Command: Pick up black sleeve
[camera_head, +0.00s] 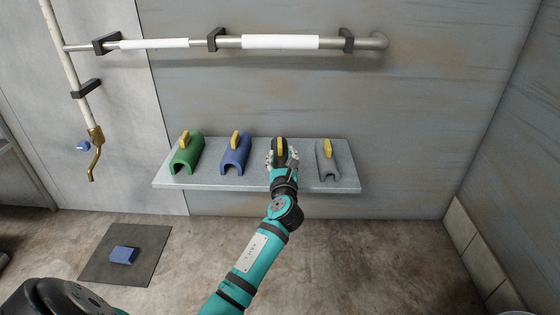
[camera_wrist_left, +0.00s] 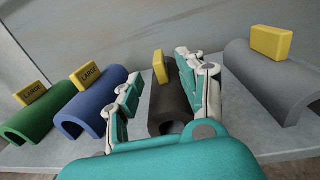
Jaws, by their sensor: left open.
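The black sleeve (camera_head: 285,143) lies on the shelf (camera_head: 215,181) between a blue sleeve and a grey sleeve, with a yellow tag on top. In the left wrist view, the black sleeve (camera_wrist_left: 172,108) shows between my fingers, its arched end facing me. My left gripper (camera_head: 281,160) is open and reaches over it, one finger on each side; it also shows in the left wrist view (camera_wrist_left: 158,72). A gap shows beside the left finger; I cannot tell whether the right finger touches. My right gripper is not in view.
The blue sleeve (camera_head: 236,157) and green sleeve (camera_head: 187,154) lie to the left, the grey sleeve (camera_head: 327,164) to the right. A pipe (camera_head: 227,42) with white sections runs along the wall above. A blue block (camera_head: 124,255) lies on a dark mat (camera_head: 150,240).

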